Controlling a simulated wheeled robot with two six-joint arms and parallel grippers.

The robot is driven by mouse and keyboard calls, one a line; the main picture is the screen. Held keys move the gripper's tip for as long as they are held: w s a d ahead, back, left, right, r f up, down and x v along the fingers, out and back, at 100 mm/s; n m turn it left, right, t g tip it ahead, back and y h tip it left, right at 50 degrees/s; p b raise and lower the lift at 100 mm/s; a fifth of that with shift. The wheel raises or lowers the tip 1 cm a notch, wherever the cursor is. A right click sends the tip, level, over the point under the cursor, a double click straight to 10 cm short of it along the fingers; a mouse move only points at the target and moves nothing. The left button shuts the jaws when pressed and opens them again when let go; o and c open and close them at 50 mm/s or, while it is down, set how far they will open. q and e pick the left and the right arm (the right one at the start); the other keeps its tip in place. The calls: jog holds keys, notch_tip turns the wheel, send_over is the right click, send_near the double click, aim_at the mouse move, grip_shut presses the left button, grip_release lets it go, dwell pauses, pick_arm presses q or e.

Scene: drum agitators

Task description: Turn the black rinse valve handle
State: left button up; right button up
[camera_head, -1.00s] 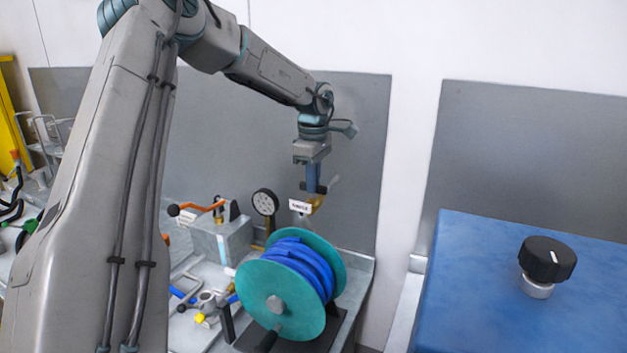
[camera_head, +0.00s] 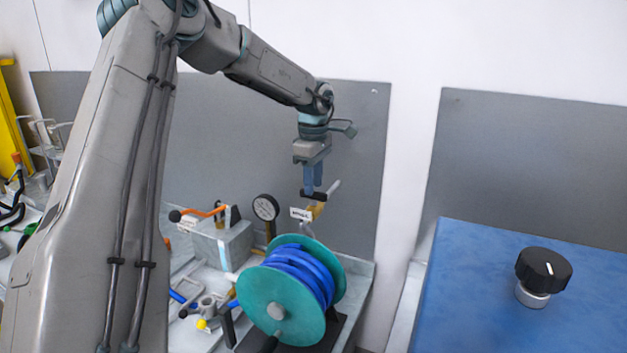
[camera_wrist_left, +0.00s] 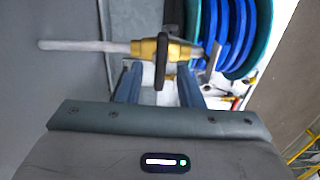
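The black rinse valve handle (camera_head: 314,196) is a short dark bar on a brass valve (camera_head: 318,209) behind the hose reel. In the left wrist view the handle (camera_wrist_left: 160,62) stands across the brass body (camera_wrist_left: 148,48). My left gripper (camera_head: 313,190) points down at the handle. In the left wrist view its two blue fingers (camera_wrist_left: 160,82) are apart, with the handle between their tips and a visible gap on each side. A pale pipe extends from the valve. My right gripper is not in view.
A teal reel (camera_head: 268,305) with blue hose stands just in front of the valve. A round gauge (camera_head: 265,207) and a grey box with an orange lever (camera_head: 205,212) are to the left. A white label (camera_head: 300,213) hangs by the valve. A black knob (camera_head: 543,268) sits on the blue surface at right.

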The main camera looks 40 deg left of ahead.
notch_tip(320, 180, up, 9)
jog(key=p, duration=0.8)
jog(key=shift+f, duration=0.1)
